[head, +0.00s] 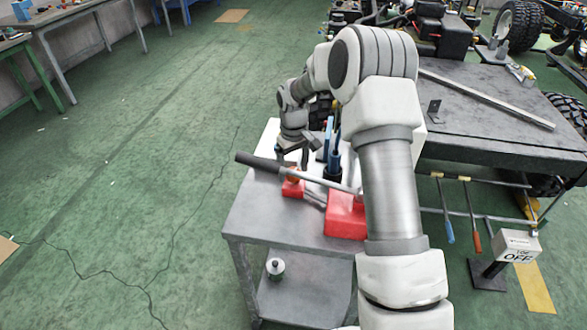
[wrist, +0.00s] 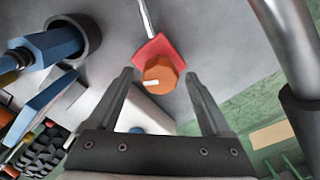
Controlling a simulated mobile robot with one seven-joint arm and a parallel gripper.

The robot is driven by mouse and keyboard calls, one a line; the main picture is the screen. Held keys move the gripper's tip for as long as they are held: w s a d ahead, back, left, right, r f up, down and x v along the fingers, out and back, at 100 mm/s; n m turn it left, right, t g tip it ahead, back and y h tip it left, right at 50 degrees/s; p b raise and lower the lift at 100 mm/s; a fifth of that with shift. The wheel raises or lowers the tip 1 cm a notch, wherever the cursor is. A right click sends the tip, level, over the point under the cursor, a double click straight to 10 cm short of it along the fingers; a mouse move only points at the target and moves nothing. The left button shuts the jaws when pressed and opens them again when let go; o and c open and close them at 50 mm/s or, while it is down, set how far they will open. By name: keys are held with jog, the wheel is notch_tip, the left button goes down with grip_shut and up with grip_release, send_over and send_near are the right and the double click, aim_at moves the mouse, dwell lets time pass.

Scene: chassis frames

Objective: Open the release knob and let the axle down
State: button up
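The release knob is an orange faceted knob (wrist: 160,79) with a white mark, on a small red block (wrist: 156,50) in the wrist view. In the head view the red block (head: 293,189) sits on the grey cart, joined by metal bars to a larger red jack body (head: 344,216). A long lever with a dark grip (head: 257,162) crosses above it. My gripper (head: 296,160) points down over the red block. In the wrist view my gripper (wrist: 160,82) is open, one finger either side of the knob, with gaps visible. I cannot make out the axle.
The cart (head: 262,214) holds blue-handled tools (head: 333,155) in a holder close to my gripper. A metal tube (wrist: 302,100) is at the right in the wrist view. A dark workbench (head: 480,115) stands right. Open green floor lies left.

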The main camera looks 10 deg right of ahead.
notch_tip(320, 180, up, 17)
jog(key=p, duration=0.1)
jog(key=shift+r, duration=0.2)
dwell(0.4)
jog(key=s+r+m+t+p, duration=0.1)
jog(key=s+r+t, duration=0.1)
jog(key=s+r, duration=0.5)
jog(key=s+r+m+t, duration=0.1)
jog(key=s+r, duration=0.4)
jog(key=s, duration=0.5)
jog(key=s+f+m+t, duration=0.2)
jog(key=s, duration=1.4)
jog(key=shift+s+d+m+t, duration=0.15)
jog(key=shift+s+m+t, duration=0.15)
